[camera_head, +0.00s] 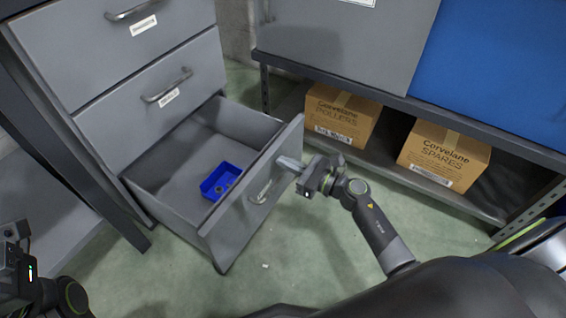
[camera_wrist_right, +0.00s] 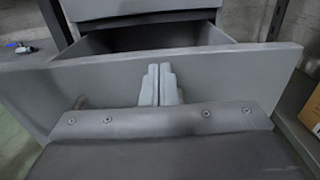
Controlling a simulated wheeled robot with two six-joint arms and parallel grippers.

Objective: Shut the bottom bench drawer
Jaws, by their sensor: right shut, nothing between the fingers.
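The bottom drawer (camera_head: 205,245) of the grey bench cabinet stands pulled well out, with a small blue bin (camera_head: 220,182) inside. Its front panel has a bar handle (camera_head: 262,192) and a label. My right gripper (camera_head: 287,163) is shut and empty, its fingertips at the outer face of the drawer front, above and to the right of the handle. In the right wrist view the shut fingers (camera_wrist_right: 160,84) point at the upper part of the drawer front (camera_wrist_right: 230,80); I cannot tell if they touch. My left gripper is at the lower left edge, its fingers not clearly visible.
Two drawers above, one with a handle (camera_head: 167,88), are shut. To the right, a low shelf (camera_head: 475,205) holds two cardboard boxes, rollers (camera_head: 342,115) and spares (camera_head: 445,155).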

